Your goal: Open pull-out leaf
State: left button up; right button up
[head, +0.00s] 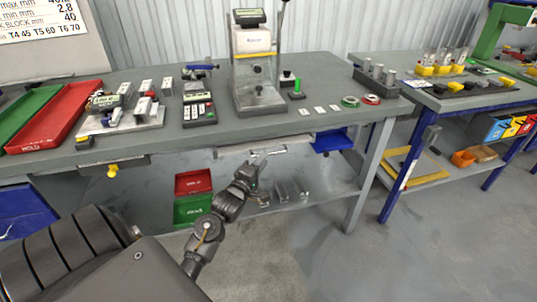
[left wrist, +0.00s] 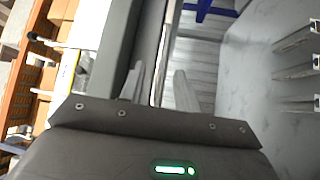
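The pull-out leaf (head: 232,150) is a pale, thin panel under the front edge of the grey workbench. It looks pushed in. A light bar, apparently its handle (head: 272,152), shows along its front. My left gripper (head: 256,165) is just below and in front of this edge. In the left wrist view my left gripper (left wrist: 160,88) has its two fingers apart. A thin light strip runs up between them, apparently the leaf's front or handle; I cannot tell whether the fingers touch it. My right gripper is not in view.
On the workbench (head: 230,128) stand red and green trays, a calculator-like device and a glass-fronted instrument (head: 258,70). A blue bin (head: 332,140) hangs under the bench at right. Red and green boxes (head: 192,207) and metal blocks sit on the lower shelf. The floor in front is clear.

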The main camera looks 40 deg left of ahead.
pick_arm(q)
jog(key=shift+x, duration=2.2)
grip_shut()
